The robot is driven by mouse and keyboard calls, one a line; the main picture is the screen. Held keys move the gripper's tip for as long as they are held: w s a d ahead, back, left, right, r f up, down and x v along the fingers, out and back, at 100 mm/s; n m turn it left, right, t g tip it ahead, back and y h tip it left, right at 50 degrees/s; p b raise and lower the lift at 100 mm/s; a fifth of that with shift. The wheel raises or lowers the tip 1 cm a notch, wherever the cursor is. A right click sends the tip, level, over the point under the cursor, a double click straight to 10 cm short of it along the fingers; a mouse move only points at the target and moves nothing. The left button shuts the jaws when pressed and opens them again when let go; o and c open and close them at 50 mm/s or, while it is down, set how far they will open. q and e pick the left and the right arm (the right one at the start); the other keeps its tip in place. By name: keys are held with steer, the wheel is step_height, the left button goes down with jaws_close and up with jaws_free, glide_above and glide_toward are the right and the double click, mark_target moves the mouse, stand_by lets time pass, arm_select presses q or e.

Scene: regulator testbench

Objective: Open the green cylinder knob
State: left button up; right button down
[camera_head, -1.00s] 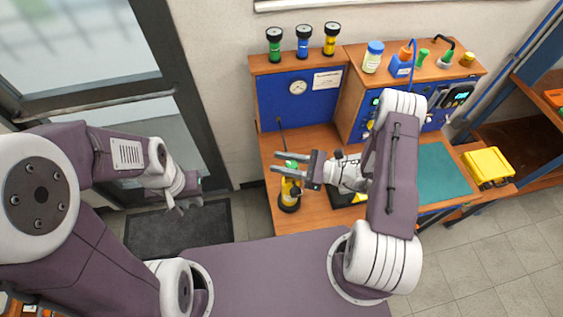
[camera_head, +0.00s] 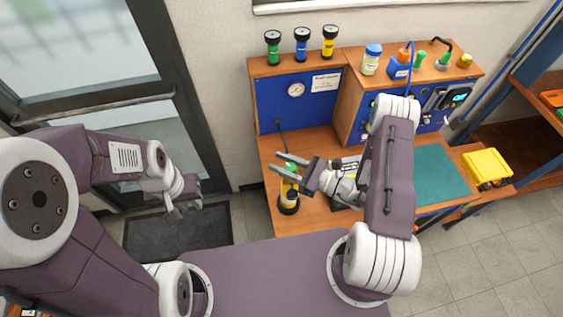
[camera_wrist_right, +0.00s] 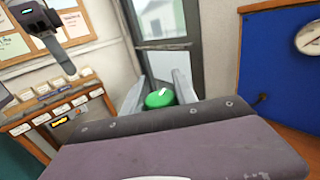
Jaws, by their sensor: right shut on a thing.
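The green knob (camera_wrist_right: 160,98) shows between the fingers of my right gripper (camera_wrist_right: 158,92) in the right wrist view, with a white mark on its top. In the head view the green knob (camera_head: 290,166) sits on top of a yellow and black cylinder (camera_head: 289,191), which stands upright at the left edge of the wooden bench. My right gripper (camera_head: 288,167) reaches it from the right and is shut on the knob. My left gripper (camera_head: 183,211) is in the air at the left, away from the bench; its finger gap is not clear.
Green, blue and yellow gauge-topped regulators (camera_head: 302,45) stand on the shelf above the blue panel (camera_head: 298,100). A thin cable hangs behind the cylinder. A green mat (camera_head: 440,176) and a yellow case (camera_head: 486,167) are at the right. The floor mat (camera_head: 180,232) is clear.

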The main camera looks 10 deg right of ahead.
mark_target(296, 170)
steer(key=shift+r, duration=0.1)
stand_by(0.7)
steer(key=c, duration=1.3)
jaws_free()
steer(key=o, duration=0.3)
steer(key=shift+s, duration=0.1)
steer(key=shift+o, duration=0.2)
steer(key=shift+d, duration=0.15)
steer(key=shift+b+v, duration=1.65)
steer(key=shift+v, duration=2.75)
